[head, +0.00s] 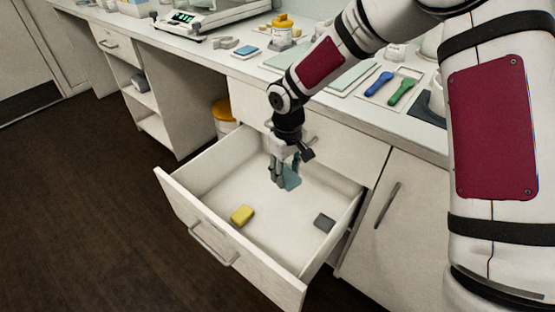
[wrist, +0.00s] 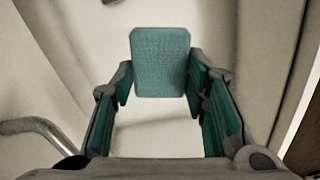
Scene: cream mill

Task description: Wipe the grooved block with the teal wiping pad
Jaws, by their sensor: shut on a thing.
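My gripper (head: 284,182) is down inside the open drawer (head: 262,262) and shut on the teal wiping pad (head: 292,178). In the wrist view the pad (wrist: 160,62) shows its broad textured face between the fingertips (wrist: 160,80). The pad's far end reaches past the fingertips. A small grey block (head: 224,42) with an uneven top sits on the counter at the back; it may be the grooved block, but its grooves are too small to make out. My gripper is well in front of it and lower.
A yellow block (head: 242,215) and a dark grey block (head: 324,222) lie on the drawer floor. The drawer walls surround my gripper.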

